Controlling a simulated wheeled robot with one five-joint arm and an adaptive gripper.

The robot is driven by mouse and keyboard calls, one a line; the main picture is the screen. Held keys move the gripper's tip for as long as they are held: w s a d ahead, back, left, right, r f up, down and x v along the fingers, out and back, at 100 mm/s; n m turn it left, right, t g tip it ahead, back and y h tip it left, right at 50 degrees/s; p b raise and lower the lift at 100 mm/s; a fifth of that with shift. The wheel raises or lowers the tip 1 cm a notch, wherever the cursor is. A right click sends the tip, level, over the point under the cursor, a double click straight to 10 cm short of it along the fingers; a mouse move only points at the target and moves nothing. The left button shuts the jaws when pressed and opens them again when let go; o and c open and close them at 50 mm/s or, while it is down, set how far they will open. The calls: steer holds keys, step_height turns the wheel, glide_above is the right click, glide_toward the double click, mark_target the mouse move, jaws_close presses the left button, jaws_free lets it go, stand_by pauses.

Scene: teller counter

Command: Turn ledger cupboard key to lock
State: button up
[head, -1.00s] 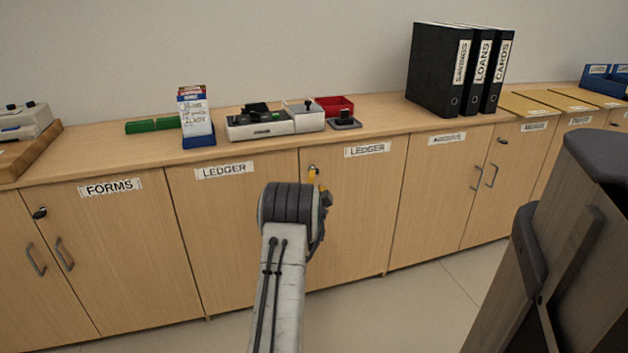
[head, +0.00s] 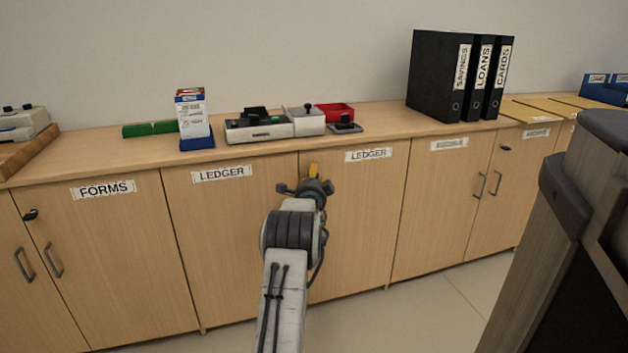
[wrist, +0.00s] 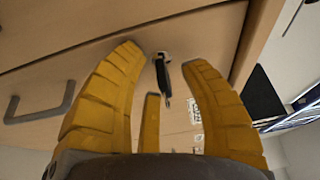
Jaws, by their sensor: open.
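The ledger cupboard has two wooden doors, the left door (head: 235,235) and the right door (head: 355,220), each with a LEDGER label. In the wrist view a small dark key (wrist: 163,78) hangs from a metal lock (wrist: 161,56) in the cupboard front. My gripper (wrist: 164,62) is open, with yellow fingers on either side of the key; whether any finger touches it I cannot tell. In the head view my gripper (head: 313,170) is up at the top of the seam between the doors and hides the key and lock.
The countertop (head: 90,147) runs above the doors, with a leaflet holder (head: 197,143), a grey device (head: 260,130), a red tray (head: 336,112) and black binders (head: 440,78). A metal handle (wrist: 40,105) sticks out left of my fingers.

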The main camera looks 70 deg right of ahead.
steer(key=shift+d, duration=0.15)
steer(key=shift+c, duration=0.3)
jaws_close()
stand_by(0.3)
